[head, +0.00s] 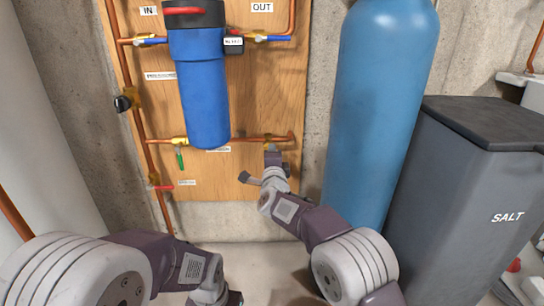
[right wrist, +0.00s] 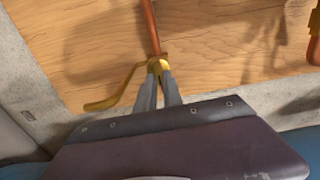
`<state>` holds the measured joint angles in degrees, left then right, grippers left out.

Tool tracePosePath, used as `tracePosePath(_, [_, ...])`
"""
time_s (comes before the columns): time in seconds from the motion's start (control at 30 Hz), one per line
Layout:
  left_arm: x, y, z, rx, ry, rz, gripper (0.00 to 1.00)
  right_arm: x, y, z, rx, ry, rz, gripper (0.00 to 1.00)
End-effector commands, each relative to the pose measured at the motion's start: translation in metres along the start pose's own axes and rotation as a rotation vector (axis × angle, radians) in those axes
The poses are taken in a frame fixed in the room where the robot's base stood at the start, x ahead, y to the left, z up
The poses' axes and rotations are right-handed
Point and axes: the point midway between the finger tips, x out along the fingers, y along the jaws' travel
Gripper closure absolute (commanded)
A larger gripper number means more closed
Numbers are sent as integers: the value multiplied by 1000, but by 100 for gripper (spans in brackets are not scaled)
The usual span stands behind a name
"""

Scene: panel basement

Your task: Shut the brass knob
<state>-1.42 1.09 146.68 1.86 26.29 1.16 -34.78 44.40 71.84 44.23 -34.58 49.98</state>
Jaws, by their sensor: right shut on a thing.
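The brass knob (right wrist: 158,65) sits at the end of a copper pipe in the right wrist view. My right gripper (right wrist: 158,74) has its two grey fingers closed around it, hiding part of it. A curved brass strip (right wrist: 112,101) reaches left from beside the knob. In the head view my right gripper (head: 271,150) is at the lower copper pipe, near the right end of the wooden board, and covers most of the knob there. My left arm is at the bottom of the head view, and its fingers do not show.
A blue filter housing (head: 202,100) hangs on the wooden board (head: 270,90), left of my right gripper. A green-handled valve (head: 180,157) and a red-handled valve (head: 158,187) are further left. A tall blue tank (head: 380,90) and a grey salt bin (head: 450,190) stand close on the right.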

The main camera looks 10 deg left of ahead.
Motion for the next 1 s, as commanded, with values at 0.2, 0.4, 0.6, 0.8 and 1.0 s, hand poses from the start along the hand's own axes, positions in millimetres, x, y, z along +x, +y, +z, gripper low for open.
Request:
tracePosePath(0.2, [3,0,0,0,0,0,64,0,2,0,34,0,3,100])
tracePosePath(0.4, [3,0,0,0,0,0,64,0,2,0,40,0,4,100])
tracePosePath(0.6, [3,0,0,0,0,0,64,0,2,0,40,0,4,100])
tracePosePath(0.8, [3,0,0,0,0,0,64,0,2,0,39,0,3,67])
tracePosePath(1.0, [3,0,0,0,0,0,64,0,1,0,38,0,2,67])
